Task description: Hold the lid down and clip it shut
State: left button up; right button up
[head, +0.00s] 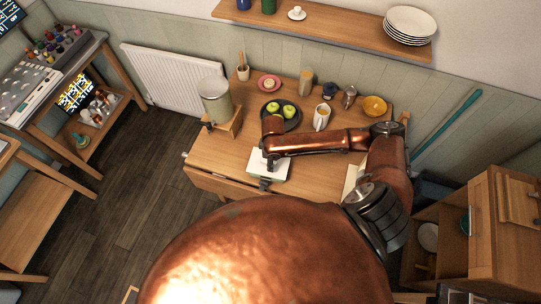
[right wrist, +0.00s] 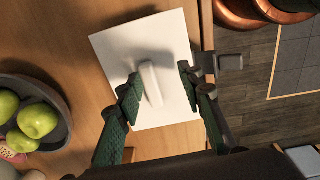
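A white box with a flat white lid (head: 283,172) sits near the front edge of the wooden table in the head view. In the right wrist view the lid (right wrist: 170,35) fills the middle, with a raised white handle bar (right wrist: 151,85) on it. My right gripper (right wrist: 159,76) is open, its two green fingers apart on either side of the handle. I cannot tell whether they touch the lid. A dark grey clip-like part (right wrist: 230,62) sticks out beyond the lid's right edge, and a dark part (head: 265,184) shows at the box's front. My left gripper is not in view.
A dark plate (head: 291,123) with green apples lies behind the box. A white mug (head: 321,117) stands right of it, and a canister on a wooden stand (head: 222,126) stands left. Several small items line the table's back. The table's front left is bare.

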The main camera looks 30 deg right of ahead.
jog(key=shift+w+a+f, duration=0.2)
jog(key=shift+w+f, duration=0.7)
jog(key=shift+w, duration=0.15)
jog(key=shift+w+f, duration=0.4)
jog(key=shift+w, duration=0.25)
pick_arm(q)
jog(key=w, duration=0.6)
pick_arm(e)
jog(key=shift+s+d+r, duration=0.1)
jog(key=shift+s, duration=0.15)
jog(key=shift+c, duration=0.7)
jog(key=c, duration=0.6)
jog(key=shift+c, duration=1)
jog(key=shift+s+r, duration=0.1)
jog(key=shift+s, duration=0.1)
grip_shut()
jog(key=shift+w, duration=0.15)
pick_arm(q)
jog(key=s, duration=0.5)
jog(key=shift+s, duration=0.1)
